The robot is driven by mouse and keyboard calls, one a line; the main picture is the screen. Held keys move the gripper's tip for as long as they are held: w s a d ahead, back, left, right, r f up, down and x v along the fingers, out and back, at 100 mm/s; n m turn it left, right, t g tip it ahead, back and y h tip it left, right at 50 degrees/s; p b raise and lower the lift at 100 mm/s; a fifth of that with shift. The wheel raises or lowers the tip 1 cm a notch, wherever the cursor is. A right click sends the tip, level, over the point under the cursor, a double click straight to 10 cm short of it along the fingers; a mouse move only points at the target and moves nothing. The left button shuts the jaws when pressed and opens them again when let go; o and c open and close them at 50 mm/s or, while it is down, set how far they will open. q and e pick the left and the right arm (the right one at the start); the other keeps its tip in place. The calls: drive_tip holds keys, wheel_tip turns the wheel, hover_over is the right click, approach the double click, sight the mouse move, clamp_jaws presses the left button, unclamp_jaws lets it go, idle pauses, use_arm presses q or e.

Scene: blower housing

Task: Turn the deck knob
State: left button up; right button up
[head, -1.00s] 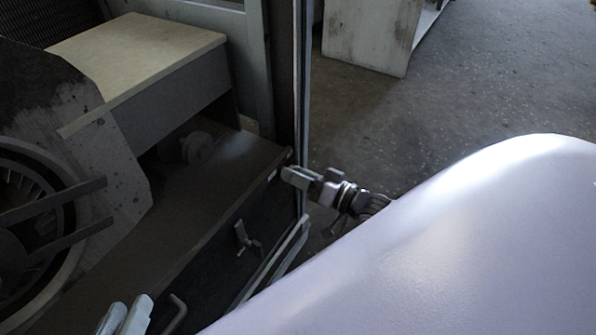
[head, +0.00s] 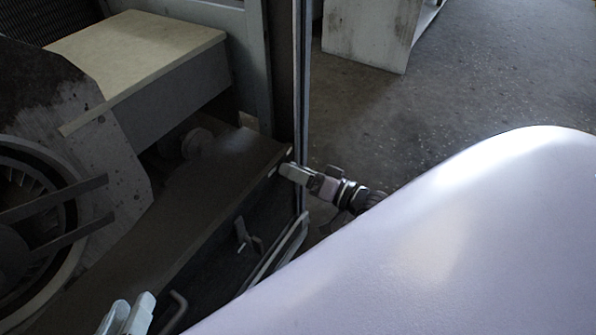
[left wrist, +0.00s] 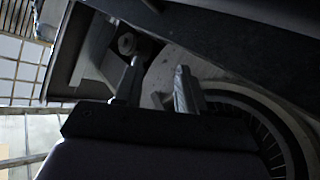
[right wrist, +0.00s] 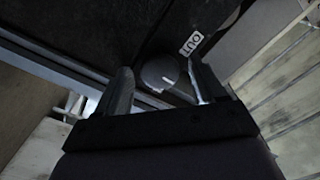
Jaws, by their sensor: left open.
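A dark round knob (right wrist: 160,72) with a white mark shows in the right wrist view, beside a white label (right wrist: 191,43) that seems to read "OUT" upside down. My right gripper (right wrist: 163,88) has its fingers apart, one on each side of this knob in the picture; I cannot tell if they touch it. In the head view my right gripper (head: 284,170) is at the deck's (head: 190,215) front right corner. A second round knob-like part (head: 197,143) is on the deck under the shelf. My left gripper (head: 127,312) is open and empty at the lower left.
A fan housing (head: 40,215) stands at the left, with bars across it. A pale-topped shelf (head: 140,45) overhangs the deck. A latch (head: 243,235) and handle bars are on the front face. An upright post (head: 300,90) rises behind my right gripper. Open floor (head: 480,90) lies right.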

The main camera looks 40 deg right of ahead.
use_arm(q)
drive_tip(key=shift+s+a+r+y+p, duration=0.1)
drive_tip(key=shift+a+y+p, duration=0.25)
drive_tip(key=shift+a+p, duration=0.2)
drive_tip(key=shift+s+a+r+y+p, duration=0.1)
drive_tip(key=shift+a+y+p, duration=0.3)
drive_tip(key=shift+p, duration=0.2)
use_arm(e)
drive_tip(key=v, duration=0.7)
